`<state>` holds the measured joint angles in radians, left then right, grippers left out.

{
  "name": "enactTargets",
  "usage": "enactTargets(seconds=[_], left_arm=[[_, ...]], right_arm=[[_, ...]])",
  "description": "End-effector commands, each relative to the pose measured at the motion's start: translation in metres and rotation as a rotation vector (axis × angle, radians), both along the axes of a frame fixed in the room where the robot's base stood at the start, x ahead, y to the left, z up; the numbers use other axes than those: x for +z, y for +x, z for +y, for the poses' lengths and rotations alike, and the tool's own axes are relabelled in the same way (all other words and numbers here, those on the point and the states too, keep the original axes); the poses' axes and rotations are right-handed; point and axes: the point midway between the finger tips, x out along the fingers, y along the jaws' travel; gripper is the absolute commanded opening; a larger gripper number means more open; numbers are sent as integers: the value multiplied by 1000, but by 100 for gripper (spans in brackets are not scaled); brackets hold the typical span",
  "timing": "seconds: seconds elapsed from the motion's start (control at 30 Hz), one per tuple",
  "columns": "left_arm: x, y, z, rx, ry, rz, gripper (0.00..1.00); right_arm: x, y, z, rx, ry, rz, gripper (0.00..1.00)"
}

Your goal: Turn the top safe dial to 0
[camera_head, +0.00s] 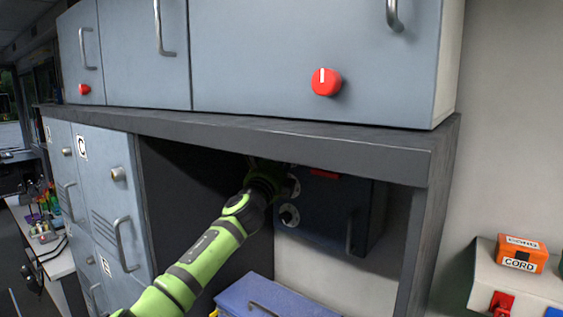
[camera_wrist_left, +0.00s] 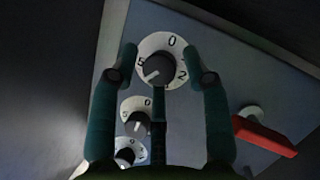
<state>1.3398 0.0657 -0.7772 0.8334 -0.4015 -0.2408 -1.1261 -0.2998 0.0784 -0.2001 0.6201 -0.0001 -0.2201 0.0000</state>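The dark blue safe (camera_head: 335,215) sits in the recess under the grey shelf. In the left wrist view its top dial (camera_wrist_left: 158,70) is a grey knob on a white numbered disc, with 0 at the top, 5 at left and 2 at right. Its white mark seems to point lower left, below the 5. My left gripper (camera_wrist_left: 160,62) is open, with one finger on each side of this dial; I cannot tell whether they touch it. In the head view my left gripper (camera_head: 268,172) hides the top dial. My right gripper is not in view.
Two more dials, the middle (camera_wrist_left: 137,122) and bottom (camera_wrist_left: 125,154), lie below. A red part (camera_wrist_left: 264,136) sticks out beside them. The shelf edge (camera_head: 300,141) is close above my arm. A blue box (camera_head: 265,296) stands below. An orange cord box (camera_head: 521,254) is at right.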

Motion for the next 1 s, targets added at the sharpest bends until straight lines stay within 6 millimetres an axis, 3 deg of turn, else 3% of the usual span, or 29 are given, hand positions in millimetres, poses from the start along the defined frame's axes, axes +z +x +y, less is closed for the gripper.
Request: enactTargets(seconds=[0.5,1.0], left_arm=[[-3,-6,3,1,2,-1,56],[-21,-64,19,-2,3,2,56]], right_arm=[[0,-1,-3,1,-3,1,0],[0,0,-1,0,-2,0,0]])
